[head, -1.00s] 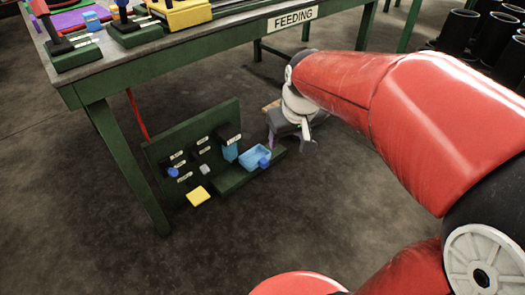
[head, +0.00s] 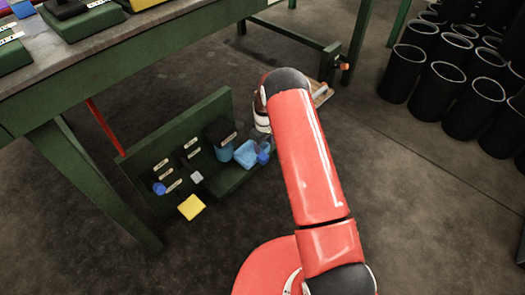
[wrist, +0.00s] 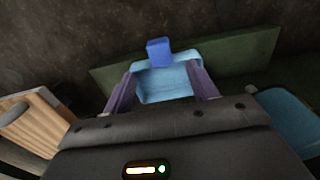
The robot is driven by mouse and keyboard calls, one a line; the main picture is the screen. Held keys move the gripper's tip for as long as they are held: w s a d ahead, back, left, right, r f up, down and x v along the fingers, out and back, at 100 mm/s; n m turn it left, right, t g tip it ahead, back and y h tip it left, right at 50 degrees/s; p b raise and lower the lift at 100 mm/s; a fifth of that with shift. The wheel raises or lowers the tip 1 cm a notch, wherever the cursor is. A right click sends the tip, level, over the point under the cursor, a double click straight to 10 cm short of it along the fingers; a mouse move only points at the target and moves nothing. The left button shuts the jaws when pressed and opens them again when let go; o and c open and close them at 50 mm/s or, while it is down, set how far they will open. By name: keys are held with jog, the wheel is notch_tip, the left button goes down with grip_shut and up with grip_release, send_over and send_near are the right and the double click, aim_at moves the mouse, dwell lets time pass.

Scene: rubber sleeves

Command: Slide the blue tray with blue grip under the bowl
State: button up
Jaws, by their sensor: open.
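The light-blue tray (head: 244,153) with its darker blue grip (head: 263,156) is on the green ledge at the foot of an upright panel. In the wrist view, the tray (wrist: 168,84) lies between my gripper's two purple fingers (wrist: 163,88), with the grip (wrist: 158,51) on its far side. My gripper is open around it; whether a finger touches it I cannot tell. A blue vessel with a black top (head: 222,138), apparently the bowl, stands left of the tray. A blue curved surface (wrist: 288,122) shows at lower right in the wrist view.
A wooden piece (wrist: 45,122) is near my gripper. Black cylinders (head: 440,90) stand at right; the front floor is clear.

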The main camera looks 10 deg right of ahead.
aim_at(264, 157)
notch_tip(264, 157, down, 2)
jog(key=shift+w+f, duration=0.15)
notch_tip(264, 157, down, 7)
jog(key=shift+b, duration=0.4)
grip_shut()
jog(key=s+a, duration=0.1)
jog(key=a, duration=0.1)
jog(key=s+a, duration=0.2)
jog(key=shift+p, duration=0.35)
